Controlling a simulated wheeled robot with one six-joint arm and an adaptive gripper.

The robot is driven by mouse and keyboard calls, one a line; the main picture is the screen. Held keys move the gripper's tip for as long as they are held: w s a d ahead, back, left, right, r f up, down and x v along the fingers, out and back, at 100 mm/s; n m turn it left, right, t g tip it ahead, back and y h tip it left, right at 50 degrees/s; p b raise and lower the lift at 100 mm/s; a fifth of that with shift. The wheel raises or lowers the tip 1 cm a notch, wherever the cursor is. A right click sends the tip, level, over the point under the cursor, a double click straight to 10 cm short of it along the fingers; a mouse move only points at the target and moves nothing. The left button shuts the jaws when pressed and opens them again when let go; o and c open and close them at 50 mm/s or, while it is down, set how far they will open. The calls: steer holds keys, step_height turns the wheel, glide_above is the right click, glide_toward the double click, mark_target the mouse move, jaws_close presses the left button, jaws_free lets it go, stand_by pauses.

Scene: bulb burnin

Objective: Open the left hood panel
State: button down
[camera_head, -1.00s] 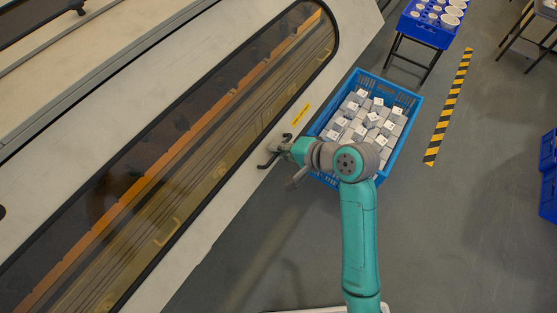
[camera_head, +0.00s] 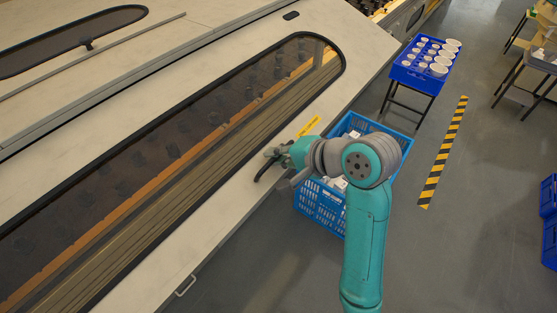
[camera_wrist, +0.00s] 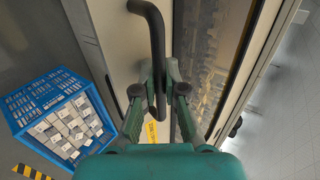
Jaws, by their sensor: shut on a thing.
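The hood panel (camera_head: 240,190) is cream with a long dark window (camera_head: 150,165), and it slants across the left of the head view. Its black bar handle (camera_wrist: 151,30) runs down from the top of the wrist view to between my fingers. My gripper (camera_head: 268,164) is at the panel's lower right border, beside a yellow label (camera_head: 310,126). In the wrist view my gripper (camera_wrist: 159,95) has one finger on each side of the bar and is shut on it. The panel's hinge side cannot be made out clearly.
A blue crate (camera_head: 320,205) of grey boxes stands on the floor beside the panel, partly behind my arm; it also shows in the wrist view (camera_wrist: 25,105). A blue tray (camera_head: 408,75) on a stand is behind.

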steer(key=shift+s+d+f, duration=0.1)
steer(key=shift+d+f, duration=0.05)
steer(key=c, duration=1.3)
jaws_free()
steer(key=shift+o, duration=0.3)
steer(key=shift+r, duration=0.2)
steer(key=v, duration=1.2)
